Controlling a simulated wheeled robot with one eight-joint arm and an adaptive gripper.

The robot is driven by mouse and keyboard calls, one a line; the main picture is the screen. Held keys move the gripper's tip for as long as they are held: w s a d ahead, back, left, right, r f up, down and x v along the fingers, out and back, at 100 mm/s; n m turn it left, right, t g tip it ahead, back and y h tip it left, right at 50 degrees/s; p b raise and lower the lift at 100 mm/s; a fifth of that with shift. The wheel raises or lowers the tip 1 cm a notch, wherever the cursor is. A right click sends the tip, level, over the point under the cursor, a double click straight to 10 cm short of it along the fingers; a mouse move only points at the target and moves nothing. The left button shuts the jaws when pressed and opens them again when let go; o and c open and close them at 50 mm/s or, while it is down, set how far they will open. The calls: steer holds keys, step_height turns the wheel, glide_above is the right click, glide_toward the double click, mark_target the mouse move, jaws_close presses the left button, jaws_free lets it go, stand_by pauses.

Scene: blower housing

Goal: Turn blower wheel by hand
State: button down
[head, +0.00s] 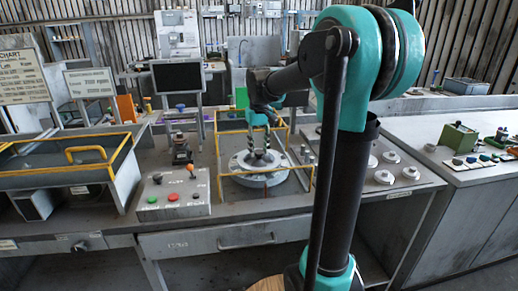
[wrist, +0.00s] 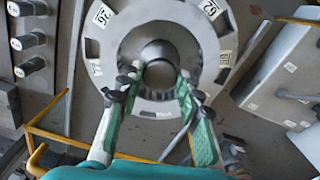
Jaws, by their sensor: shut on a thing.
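The blower wheel is a grey round disc with numbered labels and slots around its rim (wrist: 232,25). In the head view the wheel (head: 245,176) lies flat on the bench inside a yellow rail. Its central domed hub (wrist: 158,52) stands up from a dark recess. My gripper (wrist: 157,78) comes down from above, with one green-padded finger on each side of the hub, and is shut on it. In the head view my gripper (head: 259,156) is over the middle of the wheel. The exact finger contact is partly hidden.
A yellow rail (wrist: 47,135) runs close around the wheel. A control box (head: 172,195) with red and green buttons and an orange-topped lever stands left of it. Round grey parts (head: 384,177) lie at the right. A dark monitor (head: 178,77) stands behind.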

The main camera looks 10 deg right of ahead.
mark_target(259, 152)
steer(key=c, duration=1)
jaws_free()
steer(key=shift+r, duration=0.1)
step_height(259, 152, up, 12)
steer(key=shift+f, duration=0.1)
